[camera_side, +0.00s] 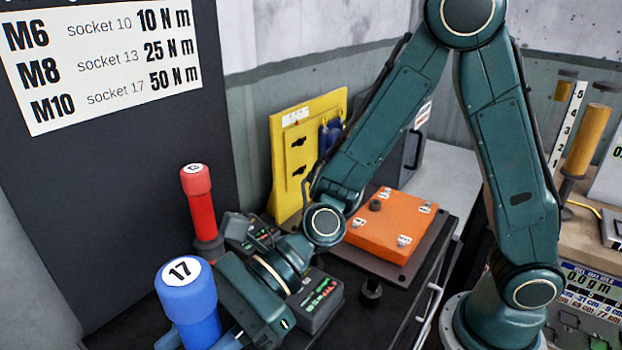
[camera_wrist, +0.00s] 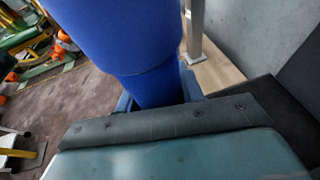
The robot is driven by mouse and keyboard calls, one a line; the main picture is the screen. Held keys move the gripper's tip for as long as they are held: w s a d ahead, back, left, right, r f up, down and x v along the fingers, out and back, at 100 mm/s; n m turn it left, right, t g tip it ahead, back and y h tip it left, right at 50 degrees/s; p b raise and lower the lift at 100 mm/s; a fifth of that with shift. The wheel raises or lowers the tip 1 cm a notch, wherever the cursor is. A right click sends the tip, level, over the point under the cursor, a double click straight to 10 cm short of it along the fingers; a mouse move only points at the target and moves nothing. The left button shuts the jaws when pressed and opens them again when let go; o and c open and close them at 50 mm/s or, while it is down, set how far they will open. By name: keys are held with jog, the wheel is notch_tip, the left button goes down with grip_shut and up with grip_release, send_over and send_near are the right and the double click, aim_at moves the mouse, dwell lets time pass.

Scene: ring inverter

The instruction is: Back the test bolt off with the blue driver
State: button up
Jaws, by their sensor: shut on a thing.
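The blue driver (camera_side: 187,300), with a 17 on its cap, stands at the lower left of the side view. My gripper (camera_side: 195,338) is shut on it low on its handle. In the wrist view the blue driver (camera_wrist: 130,45) fills the upper middle, between the fingers of my gripper (camera_wrist: 158,95). Its lower end is hidden in both views. An orange block (camera_side: 385,228) on a dark plate carries several labelled bolts and a dark knob (camera_side: 376,205). A short dark stub (camera_side: 371,290) stands on the bench in front. I cannot tell which of these is the test bolt.
A red driver (camera_side: 199,205) marked 13 stands behind the blue one. Dark boxes with lit displays (camera_side: 322,300) sit beside my wrist. A yellow panel (camera_side: 300,150) stands behind. A sign (camera_side: 100,60) lists M6, M8 and M10 with sockets and torques. An orange-yellow driver (camera_side: 587,140) stands far right.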

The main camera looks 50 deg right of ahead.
aim_at(181, 329)
jog(key=shift+f, duration=0.95)
dwell(2.0)
jog(key=shift+r, duration=0.2)
dwell(0.4)
jog(key=shift+r, duration=2.5)
